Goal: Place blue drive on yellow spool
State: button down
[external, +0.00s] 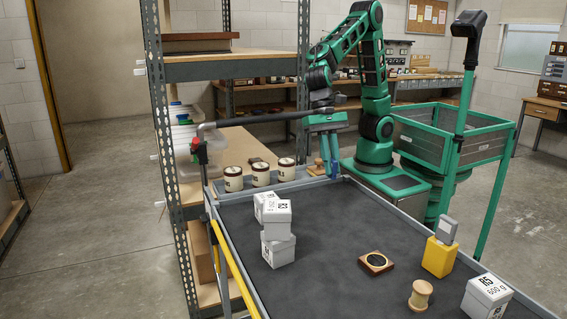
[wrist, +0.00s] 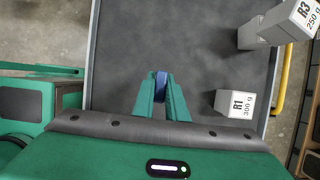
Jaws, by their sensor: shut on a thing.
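My gripper (external: 330,172) is over the far end of the dark-topped cart in the external view. In the wrist view its green fingers (wrist: 161,76) are shut on a narrow blue drive (wrist: 160,87), mostly hidden between them. The drive is too small to make out clearly in the external view. A pale yellow-tan spool (external: 421,295) stands upright at the near right of the cart top, well away from my gripper. Its top looks bare. The spool is not in the wrist view.
The cart top (external: 330,235) is clear in the middle. White weight boxes (external: 278,250) are stacked at left, another box (external: 487,298) is at near right. A yellow block with a grey piece (external: 440,256) and a dark-framed square (external: 376,262) are near the spool.

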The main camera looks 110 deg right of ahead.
jog(key=w+a+r, duration=0.2)
jog(key=a, duration=1)
jog(key=w+a+r, duration=0.1)
jog(key=a+r, duration=0.1)
jog(key=a, duration=1.1)
jog(key=s+a+r, duration=0.1)
jog(key=s+a, duration=0.4)
jog(key=a, duration=0.5)
jog(key=s+a, duration=0.5)
jog(key=a, duration=0.5)
send_over(422, 287)
notch_tip(422, 287, down, 6)
jog(key=shift+s+f, duration=0.1)
jog(key=shift+f, duration=2.2)
jog(key=shift+f, duration=0.1)
jog(key=c, duration=1.8)
grip_release()
jog(key=shift+o, duration=0.2)
